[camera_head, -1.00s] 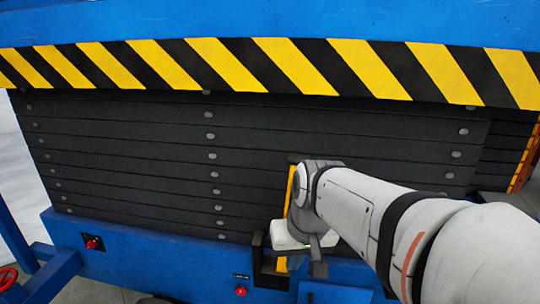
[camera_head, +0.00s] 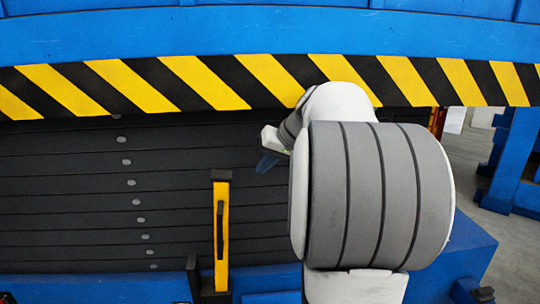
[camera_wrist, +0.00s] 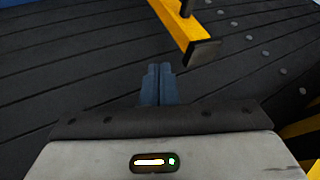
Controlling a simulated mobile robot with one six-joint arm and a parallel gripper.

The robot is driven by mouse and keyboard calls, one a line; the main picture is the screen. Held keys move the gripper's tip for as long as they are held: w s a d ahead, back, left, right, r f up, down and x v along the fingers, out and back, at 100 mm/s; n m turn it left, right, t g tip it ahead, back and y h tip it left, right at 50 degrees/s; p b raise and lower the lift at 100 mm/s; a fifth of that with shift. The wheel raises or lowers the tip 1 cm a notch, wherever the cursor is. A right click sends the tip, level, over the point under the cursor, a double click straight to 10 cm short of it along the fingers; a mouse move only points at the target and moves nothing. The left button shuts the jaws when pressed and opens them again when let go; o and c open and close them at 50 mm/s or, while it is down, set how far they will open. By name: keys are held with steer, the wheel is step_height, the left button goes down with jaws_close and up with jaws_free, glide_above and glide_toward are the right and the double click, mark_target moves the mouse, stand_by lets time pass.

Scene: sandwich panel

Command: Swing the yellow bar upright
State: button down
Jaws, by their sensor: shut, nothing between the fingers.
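My arm hides the panel to the right.
A blue beam with a yellow-and-black striped edge (camera_head: 190,80) runs across above the bar. A blue frame (camera_head: 100,288) runs along the bottom. Open floor (camera_head: 470,165) shows at the right.

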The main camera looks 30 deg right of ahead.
steer(key=w+a+f+p, duration=0.1)
steer(key=w+a+f, duration=0.2)
steer(key=w+a, duration=0.1)
steer(key=shift+a, duration=0.4)
steer(key=shift+r, duration=0.1)
